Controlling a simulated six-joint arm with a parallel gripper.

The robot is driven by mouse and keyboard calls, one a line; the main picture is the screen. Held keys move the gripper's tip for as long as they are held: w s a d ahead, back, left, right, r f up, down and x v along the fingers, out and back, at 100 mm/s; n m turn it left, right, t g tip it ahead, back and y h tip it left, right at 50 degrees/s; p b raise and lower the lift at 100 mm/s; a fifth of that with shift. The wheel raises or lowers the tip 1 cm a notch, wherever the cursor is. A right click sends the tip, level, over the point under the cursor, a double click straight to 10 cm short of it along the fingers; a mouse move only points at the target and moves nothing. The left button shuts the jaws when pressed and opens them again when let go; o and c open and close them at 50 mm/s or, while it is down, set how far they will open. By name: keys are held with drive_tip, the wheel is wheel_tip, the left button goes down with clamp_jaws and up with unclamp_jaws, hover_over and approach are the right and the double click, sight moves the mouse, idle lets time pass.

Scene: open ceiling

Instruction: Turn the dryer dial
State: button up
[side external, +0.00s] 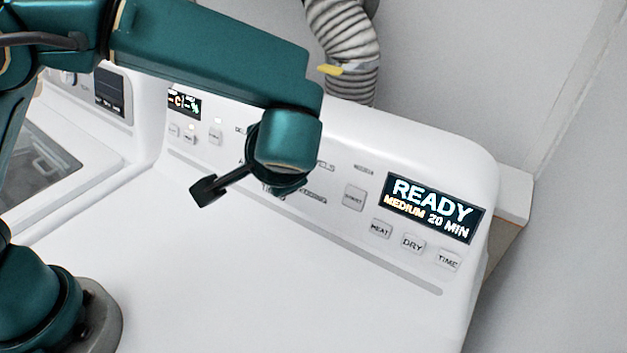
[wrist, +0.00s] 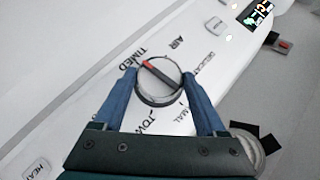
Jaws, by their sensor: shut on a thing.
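The dryer dial (wrist: 158,88) is a round pale knob with a dark rim and a red-and-black pointer bar across its top. In the wrist view it sits between the two blue fingers of my gripper (wrist: 158,76), which is shut on it from both sides. The pointer slants, with its red end toward the upper left. Printed words such as TIMED, AIR and DELICATE ring the dial, partly covered by my fingers. In the side external view my teal wrist hides the dial, and the fingertips are hidden too.
The white dryer panel (side external: 432,150) has a lit display (side external: 433,207) reading READY, MEDIUM 20 MIN. HEAT, DRY and TIME buttons (side external: 413,243) sit below it. A ribbed hose (side external: 345,45) rises behind. The white top (side external: 240,290) in front is clear.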

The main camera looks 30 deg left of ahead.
drive_tip(key=shift+s+m+t+y, duration=0.1)
drive_tip(key=shift+m+t+y, duration=0.2)
drive_tip(key=shift+m+y, duration=0.1)
idle(0.3)
drive_tip(key=o, duration=1.3)
drive_tip(key=v, duration=0.5)
drive_tip(key=shift+d, duration=0.1)
